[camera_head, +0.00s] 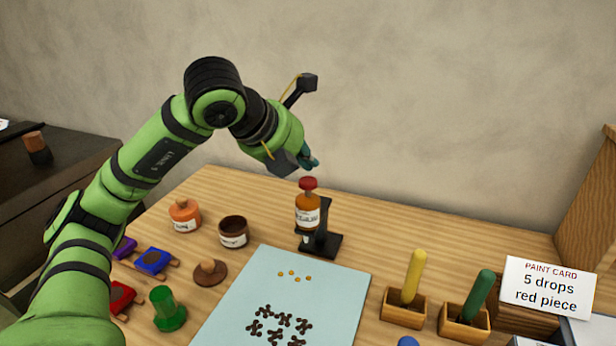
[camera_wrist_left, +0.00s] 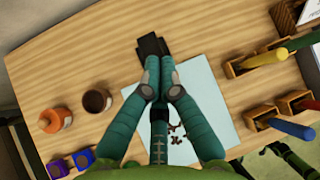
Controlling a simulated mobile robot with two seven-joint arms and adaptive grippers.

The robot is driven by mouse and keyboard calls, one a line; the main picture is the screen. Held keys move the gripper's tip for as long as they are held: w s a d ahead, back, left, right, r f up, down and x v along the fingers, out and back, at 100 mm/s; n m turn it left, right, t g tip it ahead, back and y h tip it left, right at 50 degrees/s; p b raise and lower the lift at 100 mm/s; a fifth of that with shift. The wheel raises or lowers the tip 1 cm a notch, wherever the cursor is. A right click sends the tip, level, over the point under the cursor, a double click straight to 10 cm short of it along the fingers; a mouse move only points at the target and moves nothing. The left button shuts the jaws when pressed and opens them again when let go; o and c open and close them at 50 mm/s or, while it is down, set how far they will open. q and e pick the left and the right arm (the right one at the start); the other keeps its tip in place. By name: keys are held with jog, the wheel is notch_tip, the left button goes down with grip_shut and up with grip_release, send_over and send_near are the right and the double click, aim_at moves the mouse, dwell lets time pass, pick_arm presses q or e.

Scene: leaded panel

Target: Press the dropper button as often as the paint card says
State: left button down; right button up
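The dropper bottle (camera_head: 308,212) is amber with a pale label and a red button (camera_head: 308,183) on top. It stands upright in a black stand (camera_head: 321,243) at the back of the table. My left gripper (camera_head: 310,161) is just above the red button, with a small gap showing. In the left wrist view its teal fingers (camera_wrist_left: 160,75) are together with nothing visible between them, and they hide the bottle. The white paint card (camera_head: 549,287) reads "5 drops red piece". Several small orange drops (camera_head: 294,275) lie on the pale blue sheet (camera_head: 345,285).
An orange jar (camera_head: 185,215), a dark open jar (camera_head: 233,232), a wooden-knobbed lid (camera_head: 209,272) and coloured blocks are on the left. Wooden holders with a yellow stick (camera_head: 415,273) and a green stick (camera_head: 480,295) stand at right. Dark brown pieces (camera_head: 278,325) lie on the sheet.

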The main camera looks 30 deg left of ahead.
aim_at(305, 182)
pick_arm(q)
jog(key=shift+r+p, duration=1.75)
jog(key=shift+r, duration=0.55)
